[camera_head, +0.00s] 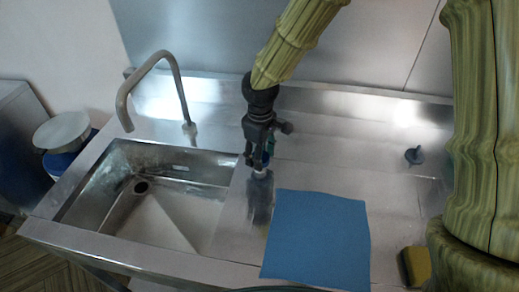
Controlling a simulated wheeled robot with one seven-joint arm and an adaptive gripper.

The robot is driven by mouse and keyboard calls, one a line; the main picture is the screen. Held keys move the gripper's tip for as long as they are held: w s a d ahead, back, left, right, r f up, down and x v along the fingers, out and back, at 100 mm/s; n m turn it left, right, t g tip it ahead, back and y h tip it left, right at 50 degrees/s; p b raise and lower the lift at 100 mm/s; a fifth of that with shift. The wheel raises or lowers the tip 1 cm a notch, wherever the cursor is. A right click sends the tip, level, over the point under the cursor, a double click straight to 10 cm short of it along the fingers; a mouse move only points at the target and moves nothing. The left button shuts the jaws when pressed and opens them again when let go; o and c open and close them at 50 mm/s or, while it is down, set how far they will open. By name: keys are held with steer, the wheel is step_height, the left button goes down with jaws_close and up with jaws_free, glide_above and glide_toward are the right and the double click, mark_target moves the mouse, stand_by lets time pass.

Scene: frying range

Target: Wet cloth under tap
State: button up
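A blue cloth (318,242) lies flat and spread out on the steel counter, right of the sink. The curved metal tap (172,62) stands behind the sink basin (190,222), its spout over the back left of the basin. My gripper (260,172) points down over the counter between the basin and the cloth, just behind the cloth's back left corner and apart from it. Its fingers are small and dark here, with a teal and a pale patch between or beside them. I cannot tell whether they are open or holding anything.
A yellow and dark sponge (416,266) lies at the counter's front right. A small dark knob-like object (413,156) stands on the drainboard at the right. A raised steel ledge and wall close off the back. A round white-topped container (62,131) stands left of the sink.

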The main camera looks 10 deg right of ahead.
steer(key=n+p, duration=0.2)
steer(key=n, duration=0.1)
steer(key=shift+r+p, duration=0.25)
steer(key=shift+p, duration=0.05)
steer(key=shift+w+f+n+p, duration=0.1)
steer(key=shift+n+p, duration=0.7)
steer(key=shift+n, duration=0.4)
steer(key=o, duration=1)
steer(key=shift+f, duration=0.1)
step_height(320, 180, up, 12)
